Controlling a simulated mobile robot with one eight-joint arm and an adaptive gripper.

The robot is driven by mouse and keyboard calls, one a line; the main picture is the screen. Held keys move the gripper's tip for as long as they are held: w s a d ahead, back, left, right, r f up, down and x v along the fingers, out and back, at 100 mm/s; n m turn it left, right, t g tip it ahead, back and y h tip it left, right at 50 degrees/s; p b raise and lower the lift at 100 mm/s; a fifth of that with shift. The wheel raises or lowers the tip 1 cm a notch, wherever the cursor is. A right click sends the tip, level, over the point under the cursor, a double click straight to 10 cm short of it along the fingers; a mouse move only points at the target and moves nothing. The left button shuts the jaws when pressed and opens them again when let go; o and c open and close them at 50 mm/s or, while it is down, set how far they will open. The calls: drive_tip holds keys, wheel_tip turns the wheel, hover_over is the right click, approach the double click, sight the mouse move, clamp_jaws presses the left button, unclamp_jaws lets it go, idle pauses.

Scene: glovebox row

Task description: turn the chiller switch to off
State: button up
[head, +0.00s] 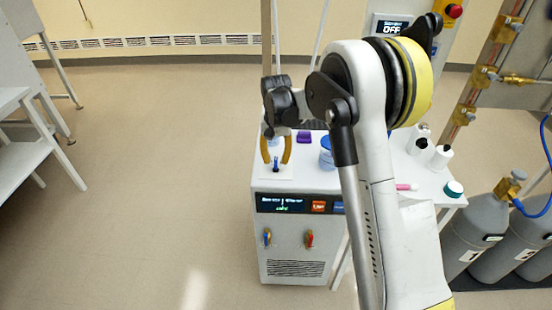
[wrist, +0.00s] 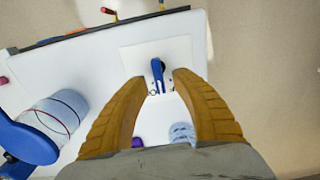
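The chiller (head: 290,248) is a white cabinet with a dark display (head: 283,204) on its front. A blue switch lever (wrist: 158,72) stands on a pale square plate (wrist: 180,50) on the white top; the head view also shows the lever (head: 276,165). My gripper (head: 276,158) points down over this plate with its yellow-brown fingers apart. In the wrist view the lever lies between and just beyond the fingertips (wrist: 160,79), with a gap on each side. The fingers hold nothing. The lever's markings are too small to read.
A blue-lidded jar (head: 327,152), a purple item (head: 304,137) and white bottles (head: 440,157) stand on the top. Blue and red handles (head: 309,239) stick out of the chiller's front. Grey gas cylinders (head: 480,237) stand at right.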

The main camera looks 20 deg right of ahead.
sight(276, 159)
drive_tip(key=shift+r, duration=0.1)
wheel_tip(276, 159, up, 12)
idle(0.4)
